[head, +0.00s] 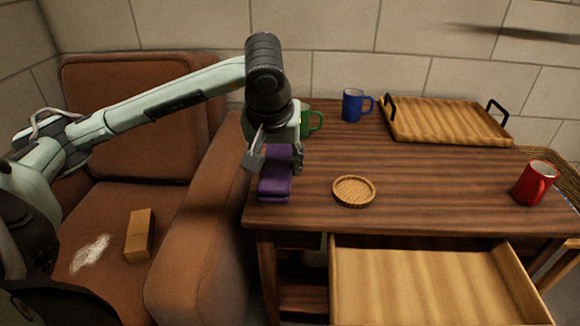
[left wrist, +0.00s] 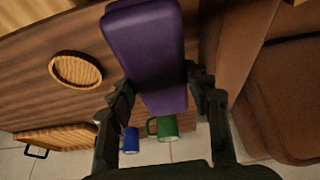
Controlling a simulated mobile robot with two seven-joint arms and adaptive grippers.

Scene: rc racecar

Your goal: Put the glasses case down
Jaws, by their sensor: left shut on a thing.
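The purple glasses case (head: 275,178) is at the left end of the wooden table, below my left gripper (head: 275,158). In the left wrist view the case (left wrist: 148,50) lies lengthwise between the two dark fingers (left wrist: 160,92), and the gripper is shut on it. Whether the case touches the tabletop is hard to tell. The gripper hides the upper part of the case in the head view. My right gripper is not in view.
A green mug (head: 312,122) stands just behind the case, with a blue mug (head: 353,105) further right. A round woven coaster (head: 354,191), a wooden tray (head: 445,122) and a red mug (head: 535,183) are on the table (head: 420,205). An open drawer (head: 425,290) juts out in front.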

